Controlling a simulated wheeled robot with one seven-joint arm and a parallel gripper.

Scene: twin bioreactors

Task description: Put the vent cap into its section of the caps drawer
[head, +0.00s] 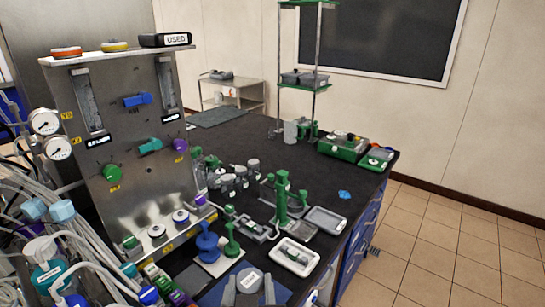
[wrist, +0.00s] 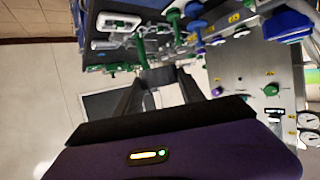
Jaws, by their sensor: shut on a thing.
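My gripper (head: 249,287) is at the bottom of the head view, over the near edge of the bench. Its two dark fingers also show in the wrist view (wrist: 158,88). They are shut on a pale grey round piece (head: 250,277) with a small label on top, apparently the vent cap. In the wrist view it is small and blurred between the fingers. Blue drawer fronts (head: 364,232) line the right side of the bench. I cannot tell which is the caps drawer, and no labelled section inside a drawer is visible.
The dark bench top (head: 240,150) carries a white tray (head: 296,257), a grey tray (head: 326,220), green fittings (head: 282,195) and a blue stand (head: 207,243) near my gripper. A steel panel (head: 135,150) rises at left. Tiled floor (head: 440,235) is clear at right.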

